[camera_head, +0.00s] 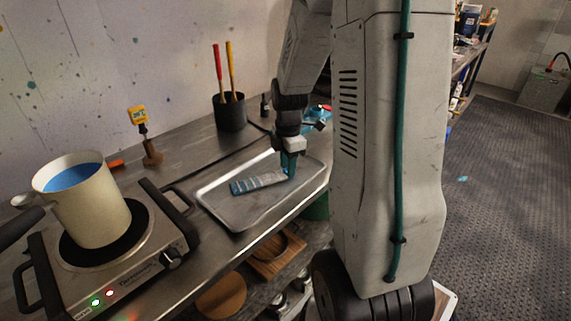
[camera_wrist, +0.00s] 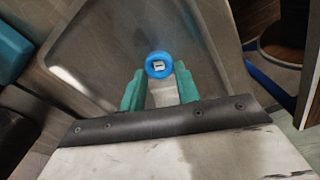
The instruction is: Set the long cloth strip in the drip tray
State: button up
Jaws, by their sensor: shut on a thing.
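A blue-and-grey banded strip (camera_head: 258,183), which I take as the long cloth strip, shows over the middle of the metal drip tray (camera_head: 240,214). Its right end meets my gripper (camera_head: 289,170), which points down over the right part of the tray. In the wrist view, my teal fingers (camera_wrist: 160,92) are shut around a blue round piece (camera_wrist: 158,65) with a pale centre. I take this as the strip's held end, but the join is hidden. I cannot tell whether the strip touches the tray floor.
A hot plate (camera_head: 168,262) with a pot of blue liquid (camera_head: 97,215) stands left of the tray. Wooden boards (camera_head: 222,296) lie on the lower shelf.

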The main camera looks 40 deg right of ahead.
jog(key=o, duration=0.9)
jog(key=shift+f, duration=0.1)
jog(key=shift+o, duration=0.2)
notch_tip(320, 180, up, 12)
jog(key=s+a+r+m, duration=0.3)
jog(key=a, duration=0.3)
jog(key=s+a+r+m, duration=0.2)
jog(key=s+a, duration=0.1)
jog(key=a, duration=0.3)
jog(key=s+a+m+t, duration=0.1)
jog(key=s+a+m, duration=0.8)
jog(key=s, duration=0.3)
jog(key=shift+a+r, duration=0.3)
jog(key=shift+a, duration=0.15)
jog(key=shift+s, duration=0.1)
